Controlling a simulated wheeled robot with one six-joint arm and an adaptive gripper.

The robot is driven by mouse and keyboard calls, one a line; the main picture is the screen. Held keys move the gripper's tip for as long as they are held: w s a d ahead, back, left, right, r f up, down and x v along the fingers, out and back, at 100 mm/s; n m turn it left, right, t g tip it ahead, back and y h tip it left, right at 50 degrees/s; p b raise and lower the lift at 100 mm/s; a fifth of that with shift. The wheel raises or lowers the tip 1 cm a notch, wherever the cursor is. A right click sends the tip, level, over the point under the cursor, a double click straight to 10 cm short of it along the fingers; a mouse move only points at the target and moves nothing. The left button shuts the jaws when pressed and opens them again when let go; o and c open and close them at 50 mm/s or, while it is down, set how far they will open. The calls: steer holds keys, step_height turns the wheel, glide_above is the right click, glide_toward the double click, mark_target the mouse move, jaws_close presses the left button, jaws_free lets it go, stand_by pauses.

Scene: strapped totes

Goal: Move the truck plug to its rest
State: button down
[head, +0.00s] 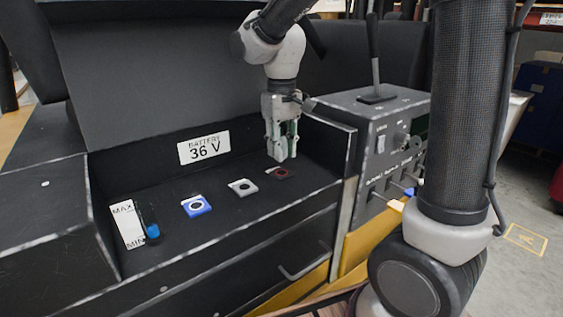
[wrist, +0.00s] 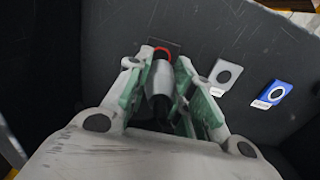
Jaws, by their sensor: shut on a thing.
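My gripper (head: 281,150) points down into the black battery tray at its right end. In the wrist view my gripper (wrist: 158,66) is shut on the truck plug (wrist: 160,78), a grey cylinder with a black tail toward the palm. A red ring (wrist: 162,49) shows at the plug's far end, by a dark plate. In the head view the dark plate with red marking (head: 282,173) lies just below the fingertips. I cannot tell whether the plug is seated there or just above it. The fingers mostly hide the plug in the head view.
A grey-white ringed plate (head: 242,187) and a blue ringed plate (head: 196,206) lie to the left. A MAX/MIN gauge (head: 128,225) stands further left. A "36 V" sign (head: 204,147) is on the back wall. A control box with a lever (head: 374,110) stands close on the right.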

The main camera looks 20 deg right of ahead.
mark_target(282, 128)
steer(key=shift+r, duration=0.8)
steer(key=shift+r, duration=3)
steer(key=shift+f, duration=0.1)
